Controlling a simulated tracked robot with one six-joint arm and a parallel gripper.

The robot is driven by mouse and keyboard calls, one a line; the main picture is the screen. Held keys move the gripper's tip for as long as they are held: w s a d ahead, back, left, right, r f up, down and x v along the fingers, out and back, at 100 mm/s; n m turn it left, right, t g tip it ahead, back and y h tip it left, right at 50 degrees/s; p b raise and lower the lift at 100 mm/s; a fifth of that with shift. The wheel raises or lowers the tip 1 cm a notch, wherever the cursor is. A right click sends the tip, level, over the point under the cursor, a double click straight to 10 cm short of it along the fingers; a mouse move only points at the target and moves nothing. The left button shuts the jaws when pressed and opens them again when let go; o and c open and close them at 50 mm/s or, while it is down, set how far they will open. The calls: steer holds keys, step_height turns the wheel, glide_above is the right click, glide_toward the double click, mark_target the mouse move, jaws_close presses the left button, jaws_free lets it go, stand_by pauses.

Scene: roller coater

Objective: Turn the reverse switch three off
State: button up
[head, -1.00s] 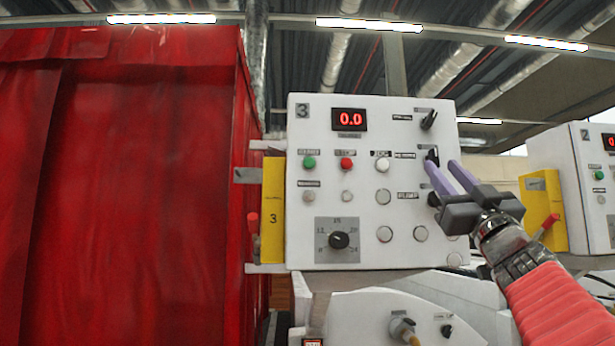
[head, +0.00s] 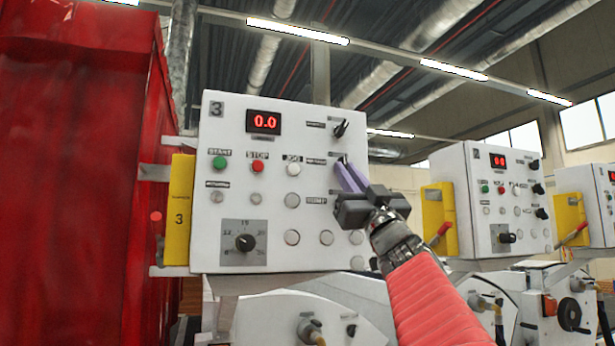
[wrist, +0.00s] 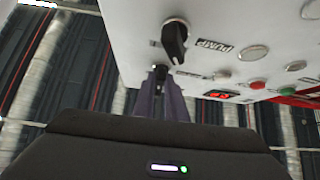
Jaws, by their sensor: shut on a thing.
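The white control panel marked 3 (head: 217,180) stands left of centre in the head view. The reverse switch (head: 343,159) is a black knob on its right side, the middle one of a column. My gripper (head: 346,168) comes in from the lower right, with its purple fingers shut on that knob. In the wrist view the fingers (wrist: 160,80) meet at the knob, which they mostly hide, so its exact angle is unclear. The black pump switch (wrist: 175,40) shows just beside the fingers.
Another switch (head: 340,128) sits above the held one. A red curtain (head: 80,180) fills the left. A yellow box (head: 179,210) is on the panel's left side. More panels (head: 480,205) stand to the right. White machine covers lie below.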

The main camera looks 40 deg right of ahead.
steer(key=shift+n, duration=0.4)
jaws_close()
steer(key=shift+s+d+r+n+g+y, duration=0.1)
steer(key=shift+d+n+g+y, duration=0.1)
steer(key=shift+n+y, duration=1.65)
steer(key=shift+d+n+g+y, duration=0.1)
steer(key=shift+n+g+y, duration=0.1)
steer(key=shift+n+y, duration=1.6)
steer(key=shift+s+d+r+n+g+y, duration=0.1)
steer(key=shift+n+g+y, duration=0.1)
steer(key=shift+n+y, duration=1.6)
steer(key=o, duration=0.7)
jaws_free()
steer(key=shift+w, duration=0.1)
steer(key=shift+f, duration=0.15)
